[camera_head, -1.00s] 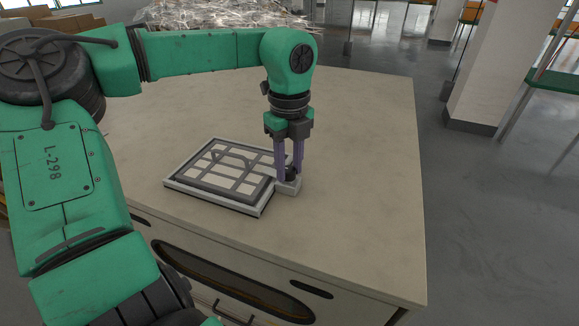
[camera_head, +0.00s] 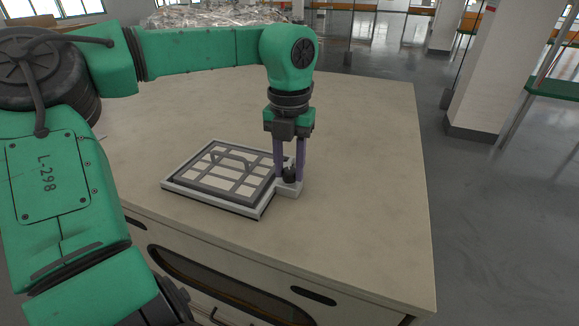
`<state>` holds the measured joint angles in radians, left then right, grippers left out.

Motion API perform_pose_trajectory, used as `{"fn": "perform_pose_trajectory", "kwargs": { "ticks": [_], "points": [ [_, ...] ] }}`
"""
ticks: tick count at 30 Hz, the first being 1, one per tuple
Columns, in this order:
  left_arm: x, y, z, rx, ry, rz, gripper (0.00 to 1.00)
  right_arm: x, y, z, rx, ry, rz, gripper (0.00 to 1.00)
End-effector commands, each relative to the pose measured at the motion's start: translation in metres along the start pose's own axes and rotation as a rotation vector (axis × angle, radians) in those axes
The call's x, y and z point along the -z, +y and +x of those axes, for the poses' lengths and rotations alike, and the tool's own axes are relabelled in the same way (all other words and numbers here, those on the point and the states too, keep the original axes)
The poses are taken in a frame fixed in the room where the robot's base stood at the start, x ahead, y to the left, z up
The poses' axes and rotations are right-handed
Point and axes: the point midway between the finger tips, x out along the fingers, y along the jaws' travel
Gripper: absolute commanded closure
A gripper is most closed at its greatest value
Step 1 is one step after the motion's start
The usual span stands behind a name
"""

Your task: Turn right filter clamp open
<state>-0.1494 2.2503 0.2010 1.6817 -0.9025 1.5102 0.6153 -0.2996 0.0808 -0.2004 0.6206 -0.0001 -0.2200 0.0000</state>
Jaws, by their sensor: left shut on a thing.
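The filter (camera_head: 213,182) lies flat on the table in a light grey frame, with a dark grid over pale panels and a handle on top. The right filter clamp (camera_head: 289,175) is a small dark knob on a light block at the frame's right side. My left gripper (camera_head: 289,176) points straight down over it, its two purple fingers on either side of the knob and shut on it. The fingers hide part of the knob. My right gripper is not in view.
The table (camera_head: 365,160) is bare to the right of and behind the filter. Its front has a dark slot and handles. A pillar (camera_head: 487,75) stands on the floor beyond the right edge. Clear wrapped material (camera_head: 215,15) is heaped behind the table.

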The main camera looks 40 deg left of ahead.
Motion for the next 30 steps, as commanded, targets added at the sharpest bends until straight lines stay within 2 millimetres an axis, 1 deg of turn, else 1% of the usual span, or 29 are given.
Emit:
{"fn": "perform_pose_trajectory", "kwargs": {
  "ticks": [6, 15, 22, 30],
  "points": [
    [-0.0005, 0.0004, -0.0003, -0.001, -0.002, 0.199, 1.0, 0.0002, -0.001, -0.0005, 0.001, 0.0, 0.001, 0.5],
    [-0.0005, 0.0003, -0.0006, -0.001, -0.002, 0.414, 1.0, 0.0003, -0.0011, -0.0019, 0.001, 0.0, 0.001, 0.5],
    [-0.0005, 0.0003, -0.0005, 0.0, -0.002, 0.502, 1.0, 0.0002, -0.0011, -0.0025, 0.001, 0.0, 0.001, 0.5],
    [-0.0005, 0.0003, -0.0004, 0.0, -0.002, 0.532, 1.0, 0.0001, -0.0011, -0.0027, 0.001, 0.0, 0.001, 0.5]
  ]
}}
